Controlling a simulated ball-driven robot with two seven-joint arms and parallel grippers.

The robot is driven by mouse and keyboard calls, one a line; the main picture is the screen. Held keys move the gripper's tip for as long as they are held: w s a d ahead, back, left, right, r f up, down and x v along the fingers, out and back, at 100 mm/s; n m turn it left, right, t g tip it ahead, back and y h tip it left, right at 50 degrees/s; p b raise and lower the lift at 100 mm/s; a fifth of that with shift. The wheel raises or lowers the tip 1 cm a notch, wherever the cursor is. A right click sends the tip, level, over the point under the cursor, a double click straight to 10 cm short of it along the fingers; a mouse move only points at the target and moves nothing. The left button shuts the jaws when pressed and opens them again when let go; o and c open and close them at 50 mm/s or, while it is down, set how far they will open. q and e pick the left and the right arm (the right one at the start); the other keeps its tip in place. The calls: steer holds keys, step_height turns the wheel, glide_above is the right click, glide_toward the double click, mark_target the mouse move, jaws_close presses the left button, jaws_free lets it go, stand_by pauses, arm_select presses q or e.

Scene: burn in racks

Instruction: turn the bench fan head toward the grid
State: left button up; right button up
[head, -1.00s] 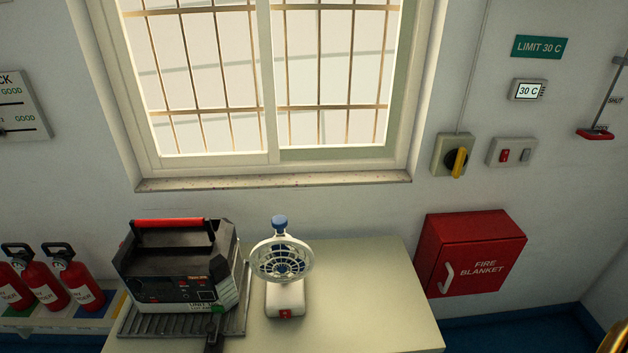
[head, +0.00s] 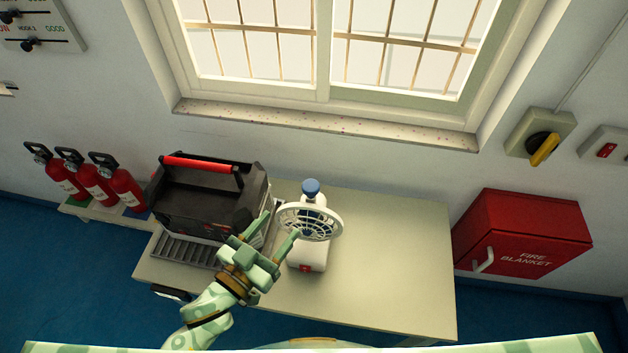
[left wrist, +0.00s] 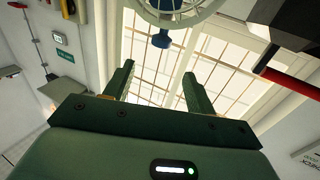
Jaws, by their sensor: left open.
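The bench fan has a white caged head (head: 312,222), a blue knob (head: 311,187) on top and a white base (head: 307,257) with a red switch. It stands on the bench, its cage facing the front. My left gripper (head: 281,225) is open just left of the fan head, one fingertip close to the cage rim; contact cannot be told. In the left wrist view the cage (left wrist: 182,10) and blue knob (left wrist: 161,39) show beyond the open fingers (left wrist: 157,75). A slatted grid (head: 180,248) lies under the black unit, and the window (head: 270,45) has a barred grid. My right gripper is not in view.
The black unit (head: 205,188) with a red handle stands left of the fan, close to my left gripper. The bench top (head: 395,255) is clear to the fan's right. A red fire blanket box (head: 522,232) hangs at right; several red extinguishers stand at left.

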mark_target(306, 192)
arm_select(q)
steer(key=x, duration=1.3)
steer(key=shift+w, duration=0.2)
jaws_close()
